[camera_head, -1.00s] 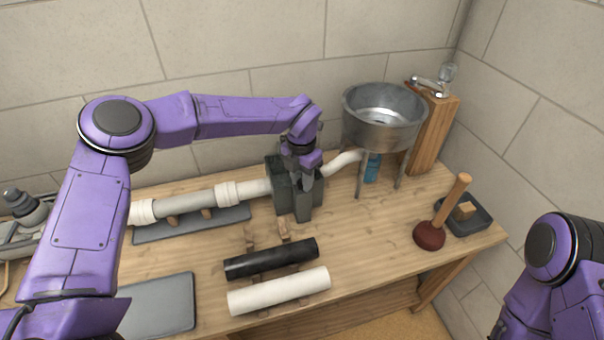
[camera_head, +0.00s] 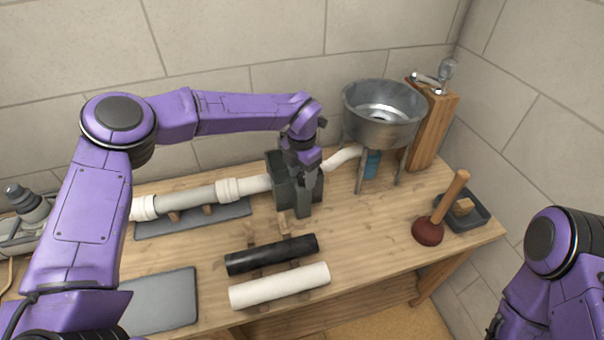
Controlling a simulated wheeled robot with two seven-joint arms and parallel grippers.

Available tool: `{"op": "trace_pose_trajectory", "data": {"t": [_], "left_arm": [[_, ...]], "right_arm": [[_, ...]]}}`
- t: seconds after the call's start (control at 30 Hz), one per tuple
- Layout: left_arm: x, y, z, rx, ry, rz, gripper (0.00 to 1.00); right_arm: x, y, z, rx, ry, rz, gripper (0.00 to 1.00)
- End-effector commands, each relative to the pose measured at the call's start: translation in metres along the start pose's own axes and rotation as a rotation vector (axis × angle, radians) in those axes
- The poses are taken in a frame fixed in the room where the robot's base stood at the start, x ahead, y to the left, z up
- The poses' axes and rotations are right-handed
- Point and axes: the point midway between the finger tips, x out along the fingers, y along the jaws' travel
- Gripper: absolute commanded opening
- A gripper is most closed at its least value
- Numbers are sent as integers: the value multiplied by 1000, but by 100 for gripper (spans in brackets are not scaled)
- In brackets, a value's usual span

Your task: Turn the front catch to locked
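A dark grey clamp block (camera_head: 281,171) stands on the bench around the right end of the white pipe (camera_head: 196,200). My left gripper (camera_head: 303,211) points down at the block's front right side and covers much of its front face. The front catch cannot be made out; it may be hidden behind the gripper. The fingers look close together, but whether they are shut or hold anything cannot be seen. My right arm (camera_head: 552,262) enters at the lower right; its gripper is out of frame.
A metal basin (camera_head: 383,115) on legs and a wooden post with a tap (camera_head: 431,130) stand behind right. A black pipe (camera_head: 271,255) and a white pipe (camera_head: 279,286) lie in front. A plunger (camera_head: 430,231) stands by a tray (camera_head: 481,215). The bench's right middle is clear.

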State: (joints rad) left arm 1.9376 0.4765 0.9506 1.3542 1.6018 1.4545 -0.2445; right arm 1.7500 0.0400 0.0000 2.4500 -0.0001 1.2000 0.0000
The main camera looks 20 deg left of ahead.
Motion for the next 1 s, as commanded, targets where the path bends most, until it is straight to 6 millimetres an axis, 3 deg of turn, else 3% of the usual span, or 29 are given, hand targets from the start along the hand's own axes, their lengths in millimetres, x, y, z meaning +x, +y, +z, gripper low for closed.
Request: {"op": "trace_pose_trajectory", "data": {"t": [0.27,0.7,1.0], "left_arm": [[-4,0,0,0,1,0,57],[-94,0,0,-1,0,1,57],[-105,-1,0,0,2,-1,57]], "right_arm": [[3,0,1,0,0,0,43],[21,-2,9,0,0,0,43],[21,-2,9,0,0,0,43]]}}
